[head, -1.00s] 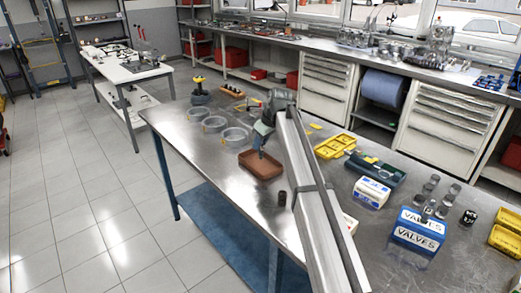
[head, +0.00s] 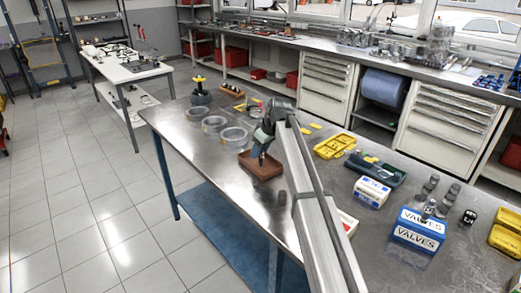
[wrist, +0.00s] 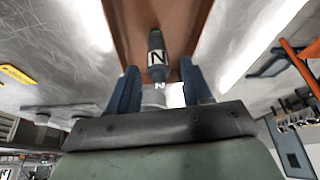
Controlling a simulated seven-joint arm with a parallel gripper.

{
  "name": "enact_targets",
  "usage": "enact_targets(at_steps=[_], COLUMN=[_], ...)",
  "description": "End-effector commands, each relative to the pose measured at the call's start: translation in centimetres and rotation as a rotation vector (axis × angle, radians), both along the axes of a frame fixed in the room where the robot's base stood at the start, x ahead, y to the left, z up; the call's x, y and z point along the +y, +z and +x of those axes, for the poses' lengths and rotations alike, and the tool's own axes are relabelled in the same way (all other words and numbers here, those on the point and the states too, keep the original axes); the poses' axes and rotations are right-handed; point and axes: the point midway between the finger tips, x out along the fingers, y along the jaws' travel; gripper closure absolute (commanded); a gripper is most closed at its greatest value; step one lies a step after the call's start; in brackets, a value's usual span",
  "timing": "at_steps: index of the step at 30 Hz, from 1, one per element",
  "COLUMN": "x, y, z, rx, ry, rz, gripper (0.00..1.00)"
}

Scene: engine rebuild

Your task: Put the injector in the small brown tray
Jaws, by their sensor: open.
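The small brown tray (head: 268,174) sits on the steel bench, and my gripper (head: 259,156) is low over it. The tray's brown surface (wrist: 122,30) fills the top middle of the wrist view. The injector (wrist: 156,58), a dark grey cylinder with a green tip and a white N label, shows against the tray. Its near end lies between the two blue fingers of my gripper (wrist: 160,88). The fingers are open, with gaps beside the injector. I cannot tell whether it touches the tray floor. In the head view it is hidden or too small to make out.
Several clear round bowls (head: 214,124) stand left of the tray. Bare bench lies left of the tray.

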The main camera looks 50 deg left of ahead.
Motion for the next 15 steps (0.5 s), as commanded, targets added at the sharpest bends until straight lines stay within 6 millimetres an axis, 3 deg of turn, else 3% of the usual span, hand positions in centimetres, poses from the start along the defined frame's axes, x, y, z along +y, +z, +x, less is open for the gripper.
enact_targets(at_steps=[8, 15], x=[-0.1, -1.4], y=[0.5, 3.7], z=[0.0, 0.2], rx=[-0.001, -0.002], ry=[0.0, -0.001], rz=[0.001, 0.002], gripper=[0.51, 0.51])
